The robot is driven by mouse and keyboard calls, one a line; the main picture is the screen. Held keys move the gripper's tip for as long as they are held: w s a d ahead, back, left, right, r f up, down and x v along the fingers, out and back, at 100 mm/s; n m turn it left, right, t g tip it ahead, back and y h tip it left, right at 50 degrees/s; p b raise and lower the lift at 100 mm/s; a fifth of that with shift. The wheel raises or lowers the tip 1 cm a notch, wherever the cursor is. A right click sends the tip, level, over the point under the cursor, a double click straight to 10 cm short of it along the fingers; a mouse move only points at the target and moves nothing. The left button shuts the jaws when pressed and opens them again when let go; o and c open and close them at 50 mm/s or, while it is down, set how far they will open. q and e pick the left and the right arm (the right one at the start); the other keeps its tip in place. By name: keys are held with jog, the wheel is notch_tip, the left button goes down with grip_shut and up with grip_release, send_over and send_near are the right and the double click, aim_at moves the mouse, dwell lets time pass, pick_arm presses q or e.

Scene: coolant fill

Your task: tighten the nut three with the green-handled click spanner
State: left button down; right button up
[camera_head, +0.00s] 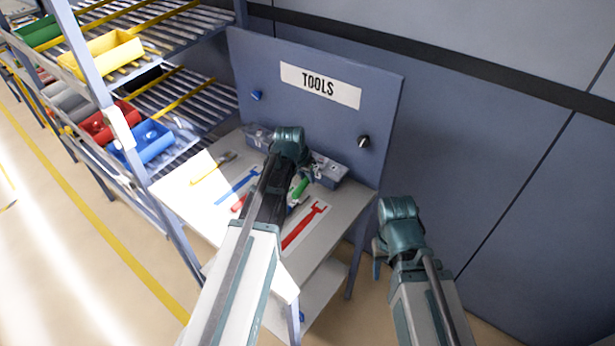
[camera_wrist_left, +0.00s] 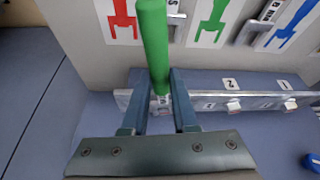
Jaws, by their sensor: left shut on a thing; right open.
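My left gripper (camera_wrist_left: 158,98) is shut on the green-handled click spanner, around its metal part just below the green handle (camera_wrist_left: 153,45). The handle points to the top of the left wrist view; the spanner's far end is hidden between the fingers. In the head view the green handle (camera_head: 299,187) shows beside my left arm, above the tool table. A grey block (camera_wrist_left: 205,82) with labels 2 and 1 carries small white-topped nuts (camera_wrist_left: 233,104). Nut three cannot be made out clearly near the gripper. My right gripper (camera_head: 380,255) is open and empty, right of the table.
The tool table (camera_head: 180,187) bears a blue outline (camera_head: 237,187) and a red outline (camera_head: 303,225). The TOOLS board (camera_head: 320,85) stands behind. A rack with coloured bins (camera_head: 147,143) is at the left.

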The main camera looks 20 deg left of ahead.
pick_arm(q)
jog(key=shift+w+a+m+h, duration=0.2)
jog(key=shift+a+m+h, duration=0.1)
jog(key=shift+a+m, duration=0.4)
dwell(0.5)
jog(key=shift+w+a+m+h, duration=0.3)
jog(key=shift+a+m, duration=0.35)
jog(key=shift+m, duration=0.25)
jog(key=shift+g, duration=0.3)
jog(key=shift+w+a+m+h, duration=0.35)
jog(key=shift+a+m, duration=0.2)
jog(key=shift+m, duration=0.15)
jog(key=shift+a, duration=0.1)
